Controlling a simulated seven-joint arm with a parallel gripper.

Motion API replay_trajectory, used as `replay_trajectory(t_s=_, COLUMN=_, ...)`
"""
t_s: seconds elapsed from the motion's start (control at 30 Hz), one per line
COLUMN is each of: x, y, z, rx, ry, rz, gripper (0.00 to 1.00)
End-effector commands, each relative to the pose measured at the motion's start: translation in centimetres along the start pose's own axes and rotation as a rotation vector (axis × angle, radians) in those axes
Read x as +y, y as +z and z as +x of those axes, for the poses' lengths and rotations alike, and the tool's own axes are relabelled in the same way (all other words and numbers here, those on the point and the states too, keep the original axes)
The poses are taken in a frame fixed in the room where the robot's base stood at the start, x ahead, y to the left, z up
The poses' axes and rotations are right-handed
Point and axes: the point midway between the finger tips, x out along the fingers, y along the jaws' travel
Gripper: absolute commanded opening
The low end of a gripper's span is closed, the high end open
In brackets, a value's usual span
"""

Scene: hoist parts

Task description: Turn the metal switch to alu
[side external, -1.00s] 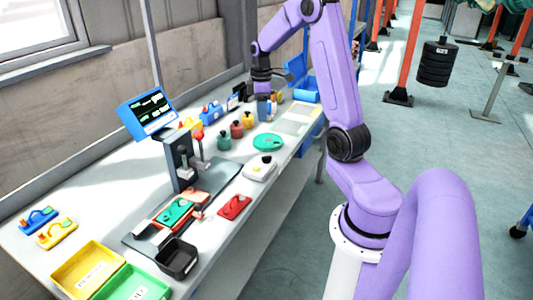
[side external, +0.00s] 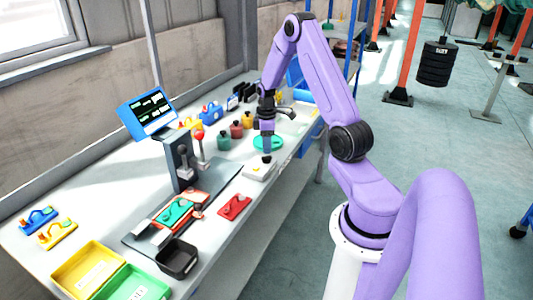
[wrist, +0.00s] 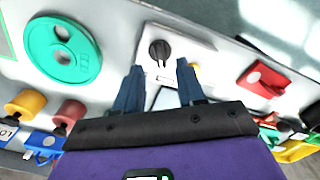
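A white box (side external: 260,172) with a dark round knob (wrist: 159,50) on top sits on the bench; I take this knob to be the metal switch. The box's markings are too small to read. My gripper (side external: 267,151) points down over the box. In the wrist view my gripper (wrist: 160,67) is open, its two dark fingers apart and nothing between them. The knob shows just beyond the fingertips, roughly in line with the gap. I cannot tell from these views how high the fingertips are above the box.
A green disc (side external: 268,142) lies behind the box. A red plate (side external: 234,207) lies in front of it, near the bench edge. A press with a red-topped lever (side external: 199,134) stands to the left. Small coloured weights (side external: 236,129) stand farther back.

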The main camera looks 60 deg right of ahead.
Motion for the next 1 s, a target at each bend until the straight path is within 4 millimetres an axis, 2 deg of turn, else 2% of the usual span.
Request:
replay_trajectory(t_s=0.1, x=-0.1, y=0.0, z=1.9, rx=-0.001, ry=-0.002, rz=0.000, gripper=0.39)
replay_trajectory(t_s=0.3, x=0.0, y=0.0, z=3.7, rx=-0.001, ry=0.000, rz=0.001, gripper=0.39)
replay_trajectory(t_s=0.67, x=0.0, y=0.0, z=4.2, rx=0.000, ry=0.002, rz=0.001, gripper=0.39)
replay_trajectory(t_s=0.7, x=0.0, y=0.0, z=4.2, rx=0.000, ry=0.001, rz=0.001, gripper=0.36)
replay_trajectory(t_s=0.77, x=0.0, y=0.0, z=4.2, rx=0.000, ry=0.001, rz=0.000, gripper=0.17)
replay_trajectory(t_s=0.8, x=0.0, y=0.0, z=4.2, rx=0.000, ry=0.001, rz=0.000, gripper=0.04)
replay_trajectory(t_s=0.83, x=0.0, y=0.0, z=4.2, rx=0.000, ry=0.001, rz=0.000, gripper=0.00)
replay_trajectory(t_s=1.0, x=0.0, y=0.0, z=4.1, rx=0.000, ry=0.001, rz=0.001, gripper=0.00)
